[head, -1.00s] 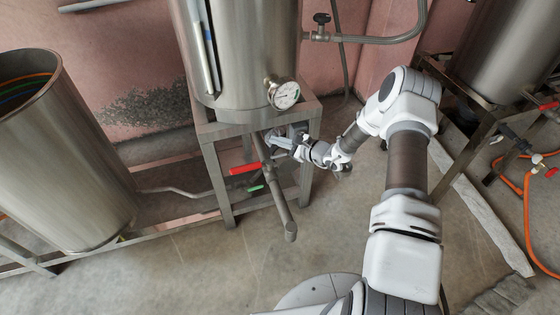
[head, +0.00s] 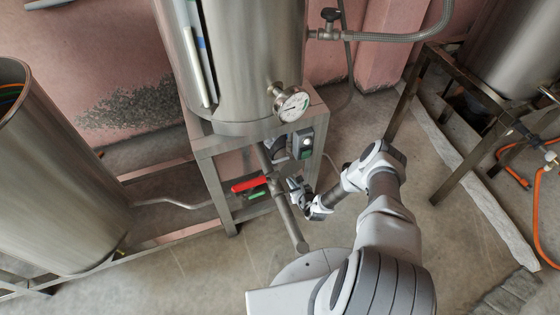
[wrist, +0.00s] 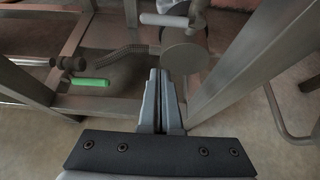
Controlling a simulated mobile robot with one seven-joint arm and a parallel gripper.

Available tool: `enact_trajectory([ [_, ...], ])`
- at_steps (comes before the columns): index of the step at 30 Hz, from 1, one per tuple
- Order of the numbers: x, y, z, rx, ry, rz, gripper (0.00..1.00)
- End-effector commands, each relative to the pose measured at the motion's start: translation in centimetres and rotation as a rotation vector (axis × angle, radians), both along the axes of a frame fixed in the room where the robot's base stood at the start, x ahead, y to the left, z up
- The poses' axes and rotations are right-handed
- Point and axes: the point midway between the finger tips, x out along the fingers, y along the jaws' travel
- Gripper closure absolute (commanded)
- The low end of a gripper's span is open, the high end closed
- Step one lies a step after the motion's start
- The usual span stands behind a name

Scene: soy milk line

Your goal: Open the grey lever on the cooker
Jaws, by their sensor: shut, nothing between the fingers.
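The cooker (head: 240,70) is a tall steel cylinder with a dial gauge, standing on a steel frame. In the wrist view, a pale grey lever (wrist: 165,20) sits under it, beside a round grey pipe end (wrist: 185,52). In the head view I cannot pick out this lever clearly. My gripper (head: 292,184) is beside the frame's front, just right of the outlet pipe. In the wrist view my gripper (wrist: 160,74) is shut and empty, with its fingertips apart from the lever and below it in the picture.
A red handle (head: 250,184) and a green handle (head: 257,195) sit left of the outlet pipe (head: 287,217). A control box (head: 303,143) is on the frame. Frame legs flank my gripper. A steel tank (head: 60,170) stands left; an orange hose (head: 537,205) lies right.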

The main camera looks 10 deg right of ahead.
Motion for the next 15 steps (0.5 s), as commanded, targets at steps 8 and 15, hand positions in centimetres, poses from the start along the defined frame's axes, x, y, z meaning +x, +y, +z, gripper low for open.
enact_trajectory([
  [8, 2.1, 0.4, -1.9, 0.0, 0.0, -0.004, 1.0],
  [15, 6.3, 1.3, -4.6, -0.001, 0.001, -0.002, 1.0],
])
